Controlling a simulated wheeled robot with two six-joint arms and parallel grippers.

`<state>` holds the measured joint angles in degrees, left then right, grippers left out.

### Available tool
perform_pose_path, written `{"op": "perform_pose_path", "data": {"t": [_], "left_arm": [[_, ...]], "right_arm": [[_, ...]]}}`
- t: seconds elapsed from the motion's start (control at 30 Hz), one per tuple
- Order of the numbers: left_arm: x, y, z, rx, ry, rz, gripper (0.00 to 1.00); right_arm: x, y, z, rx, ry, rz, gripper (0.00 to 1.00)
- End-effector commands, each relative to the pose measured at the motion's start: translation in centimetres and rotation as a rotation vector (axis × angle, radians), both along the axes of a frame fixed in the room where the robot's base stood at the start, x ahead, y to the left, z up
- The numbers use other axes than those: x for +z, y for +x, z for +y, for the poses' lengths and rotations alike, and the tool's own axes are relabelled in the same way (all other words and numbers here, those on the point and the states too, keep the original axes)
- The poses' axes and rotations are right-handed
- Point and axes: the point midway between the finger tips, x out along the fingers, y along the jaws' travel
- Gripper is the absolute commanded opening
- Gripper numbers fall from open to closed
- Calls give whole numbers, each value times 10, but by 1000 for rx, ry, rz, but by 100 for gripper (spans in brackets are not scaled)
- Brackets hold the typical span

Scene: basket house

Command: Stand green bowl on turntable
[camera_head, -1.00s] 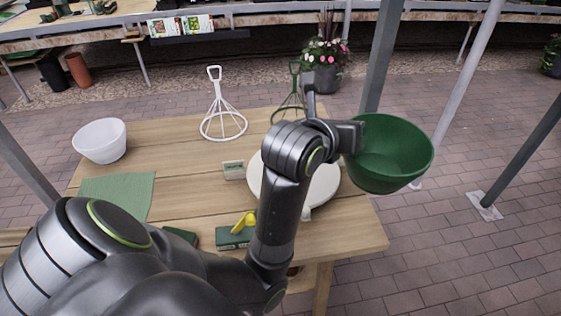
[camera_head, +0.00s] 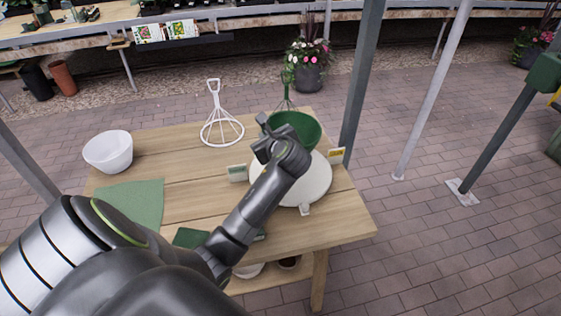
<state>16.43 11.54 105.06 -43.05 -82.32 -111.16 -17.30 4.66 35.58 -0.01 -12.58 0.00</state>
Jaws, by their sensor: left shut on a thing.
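The green bowl (camera_head: 306,130) is upright at the far part of the round white turntable (camera_head: 314,184), near the table's right side. My left gripper (camera_head: 268,132) is shut on the bowl's left rim. My wrist hides part of the bowl and turntable. I cannot tell whether the bowl's base touches the turntable. My right gripper is not in view.
A white bowl (camera_head: 109,151) and a green cloth (camera_head: 135,203) are at the table's left. A white wire stand (camera_head: 221,127) is at the back, with a green one (camera_head: 287,92) behind the bowl. Small cards (camera_head: 237,173) (camera_head: 337,155) flank the turntable. A metal post (camera_head: 359,85) rises behind the table.

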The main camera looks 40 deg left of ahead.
Motion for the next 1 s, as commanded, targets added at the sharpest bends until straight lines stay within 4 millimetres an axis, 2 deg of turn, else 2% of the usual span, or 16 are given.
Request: {"op": "perform_pose_path", "data": {"t": [0.03,0.13,0.37,0.57,0.8,0.83,0.97,1.0], "left_arm": [[-13,-1,0,0,-2,7,0],[-30,0,-1,-2,-2,4,0],[-50,0,-1,-3,-2,1,0],[-77,0,-1,-3,-3,4,0],[-82,0,-1,-5,-2,0,0],[-82,0,-1,-5,-2,2,11],[-82,0,-1,-4,-3,1,28],[-82,0,-1,-4,-3,1,30]], "right_arm": [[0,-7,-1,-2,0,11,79],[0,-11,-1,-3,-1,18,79],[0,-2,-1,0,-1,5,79],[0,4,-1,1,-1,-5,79],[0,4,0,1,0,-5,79],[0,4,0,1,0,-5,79],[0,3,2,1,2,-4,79],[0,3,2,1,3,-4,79]]}}
